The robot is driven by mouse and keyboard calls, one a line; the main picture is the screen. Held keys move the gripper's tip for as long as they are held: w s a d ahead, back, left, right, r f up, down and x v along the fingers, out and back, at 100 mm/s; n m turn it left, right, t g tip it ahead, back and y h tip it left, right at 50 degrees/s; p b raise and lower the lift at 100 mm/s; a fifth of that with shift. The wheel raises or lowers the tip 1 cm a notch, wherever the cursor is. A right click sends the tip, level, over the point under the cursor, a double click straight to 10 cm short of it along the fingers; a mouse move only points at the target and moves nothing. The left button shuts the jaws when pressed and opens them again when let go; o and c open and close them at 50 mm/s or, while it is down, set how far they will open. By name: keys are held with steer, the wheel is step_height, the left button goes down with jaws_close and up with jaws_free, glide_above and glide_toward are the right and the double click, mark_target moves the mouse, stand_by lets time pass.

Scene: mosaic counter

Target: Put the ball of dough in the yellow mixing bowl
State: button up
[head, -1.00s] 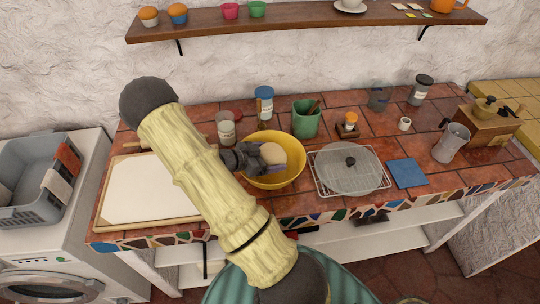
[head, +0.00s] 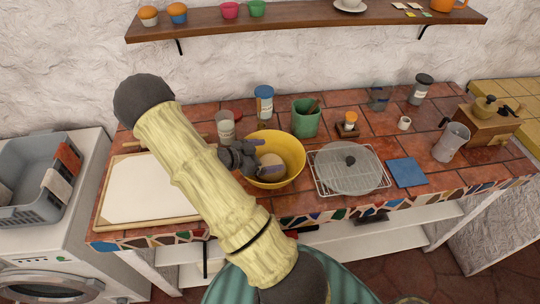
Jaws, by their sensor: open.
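The yellow mixing bowl (head: 292,148) stands on the tiled counter near the middle. The pale ball of dough (head: 271,163) is inside the bowl, low against its left part. My gripper (head: 263,157) is open at the bowl's left side, its fingers reaching over the rim around the dough. The near finger covers part of the ball, so I cannot tell whether the fingers touch it.
A white board (head: 140,190) lies to the left, partly behind my arm. A glass jar (head: 225,128), a blue-lidded jar (head: 264,101) and a green pot (head: 306,118) stand behind the bowl. A wire rack (head: 325,177) with a round lid is close on the right.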

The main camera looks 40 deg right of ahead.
steer(key=b+v, duration=0.1)
steer(key=v, duration=0.9)
steer(key=shift+a+r, duration=0.1)
steer(key=shift+a, duration=0.25)
steer(key=shift+w, duration=0.1)
steer(key=shift+w+d+t, duration=0.1)
steer(key=shift+w+t, duration=0.25)
steer(key=shift+t, duration=0.05)
steer(key=w+a+r+n+t+y, duration=0.2)
steer(key=w+a+n+t+y, duration=0.1)
steer(key=w+n+t+y, duration=0.25)
steer(key=a+r+n+t+y, duration=0.35)
steer(key=a+n+y, duration=0.2)
steer(key=a, duration=0.25)
steer(key=s+a+n+g+y, duration=0.1)
steer(key=s+a+n+g, duration=0.1)
steer(key=s+n, duration=0.2)
steer(key=s+a+r+n+g+y, duration=0.1)
steer(key=s+n, duration=0.4)
steer(key=s, duration=0.6)
steer(key=shift+s+a+r+g, duration=0.2)
steer(key=shift+s+a+g, duration=0.2)
steer(key=shift+g, duration=0.4)
